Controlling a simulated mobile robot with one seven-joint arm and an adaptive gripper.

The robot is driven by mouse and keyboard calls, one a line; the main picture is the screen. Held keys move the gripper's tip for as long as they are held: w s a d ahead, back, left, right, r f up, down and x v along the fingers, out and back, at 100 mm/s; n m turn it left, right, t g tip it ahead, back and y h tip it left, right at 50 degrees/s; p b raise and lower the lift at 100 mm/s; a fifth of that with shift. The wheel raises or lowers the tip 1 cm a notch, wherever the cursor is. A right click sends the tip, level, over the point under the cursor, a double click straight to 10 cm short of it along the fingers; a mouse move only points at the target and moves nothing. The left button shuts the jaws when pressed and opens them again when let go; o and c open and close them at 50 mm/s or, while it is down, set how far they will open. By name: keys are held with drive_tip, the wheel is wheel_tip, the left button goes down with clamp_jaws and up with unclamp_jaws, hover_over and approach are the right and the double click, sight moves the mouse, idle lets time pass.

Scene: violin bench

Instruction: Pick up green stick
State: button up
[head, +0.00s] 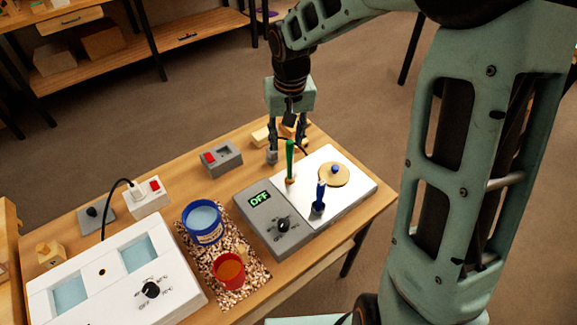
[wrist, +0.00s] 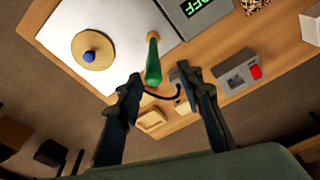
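The green stick (head: 290,158) stands upright near the left end of a white plate (head: 345,178), with a brownish foot at its base. In the wrist view the green stick (wrist: 153,62) points toward the camera, nearer the left fingertip. My gripper (head: 287,148) is open and empty above the bench, around or just behind the stick's upper part in the head view. In the wrist view the fingers of my gripper (wrist: 161,77) are spread apart, with the stick's near end at the gap between them. I cannot tell whether a finger touches it.
A blue stick (head: 319,196) and a tan disc (head: 333,174) with a blue knob are on the plate. A grey box (head: 221,158) with a red switch, wooden blocks (head: 262,136) and a dark cable (wrist: 163,95) are close by. Blue (head: 203,222) and red (head: 229,270) pots stand left.

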sight(289, 156)
wheel_tip(289, 156, down, 2)
drive_tip(key=shift+w+f, duration=0.15)
drive_tip(key=f, duration=0.4)
drive_tip(key=shift+w+d+f, duration=0.3)
drive_tip(key=shift+d+f, duration=0.05)
drive_tip(key=shift+f, duration=0.4)
clamp_jaws()
